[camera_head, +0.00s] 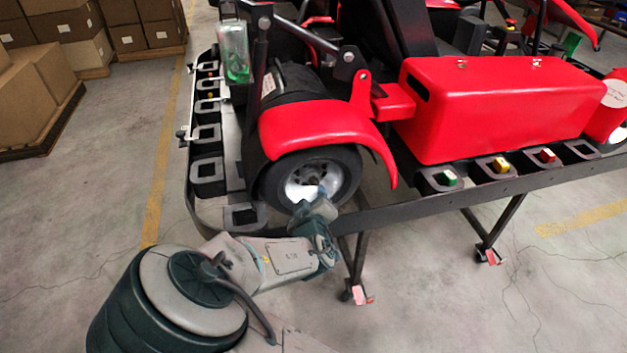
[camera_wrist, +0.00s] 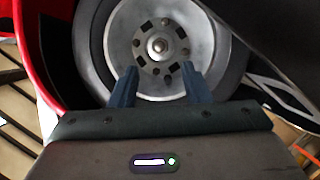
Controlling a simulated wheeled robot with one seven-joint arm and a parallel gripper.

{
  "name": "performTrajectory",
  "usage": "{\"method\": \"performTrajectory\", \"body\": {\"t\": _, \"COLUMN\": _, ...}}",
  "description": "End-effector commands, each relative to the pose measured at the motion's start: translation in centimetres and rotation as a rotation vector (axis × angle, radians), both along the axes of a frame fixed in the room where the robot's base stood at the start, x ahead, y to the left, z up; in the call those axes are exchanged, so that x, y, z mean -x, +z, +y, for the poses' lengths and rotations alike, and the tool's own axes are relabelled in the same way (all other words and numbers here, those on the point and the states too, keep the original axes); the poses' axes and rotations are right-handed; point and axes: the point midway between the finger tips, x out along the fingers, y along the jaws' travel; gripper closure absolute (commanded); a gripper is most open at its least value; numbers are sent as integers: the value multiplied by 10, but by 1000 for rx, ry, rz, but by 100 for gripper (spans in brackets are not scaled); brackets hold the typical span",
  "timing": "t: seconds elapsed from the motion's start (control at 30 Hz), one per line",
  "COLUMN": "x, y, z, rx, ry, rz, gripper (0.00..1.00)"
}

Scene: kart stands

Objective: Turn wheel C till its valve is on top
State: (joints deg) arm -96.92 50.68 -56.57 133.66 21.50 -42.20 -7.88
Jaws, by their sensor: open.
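A kart wheel (camera_head: 312,178) with a black tyre and a silver rim sits under a red fender (camera_head: 318,128) at the near corner of the kart. No letter shows on it, so I cannot tell if it is wheel C. In the wrist view the wheel's rim and hub (camera_wrist: 157,47) fill the upper middle. I cannot make out a valve for certain. My gripper (camera_head: 322,200) is in front of the wheel's lower part. In the wrist view my gripper's two blue fingers (camera_wrist: 158,82) are apart, with nothing between them, pointing at the rim below the hub.
The dark stand rail (camera_head: 420,207) runs beside the wheel. Black holders (camera_head: 207,172) line the stand's left edge, and several with coloured blocks (camera_head: 501,166) sit along the right rail. A red side pod (camera_head: 500,105) is right of the wheel. Floor at the lower right is mostly clear.

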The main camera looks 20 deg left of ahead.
Motion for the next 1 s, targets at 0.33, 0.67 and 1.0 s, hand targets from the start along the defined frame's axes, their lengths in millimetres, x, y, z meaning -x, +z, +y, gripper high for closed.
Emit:
{"method": "performTrajectory", "body": {"t": 0.33, "x": -63, "y": -20, "z": 18, "rx": 2, "ry": -2, "rz": 2, "gripper": 57}}
{"method": "performTrajectory", "body": {"t": 0.67, "x": -89, "y": -29, "z": 26, "rx": 0, "ry": -1, "rz": 2, "gripper": 57}}
{"method": "performTrajectory", "body": {"t": 1.0, "x": -90, "y": -30, "z": 27, "rx": 0, "ry": -1, "rz": 2, "gripper": 71}}
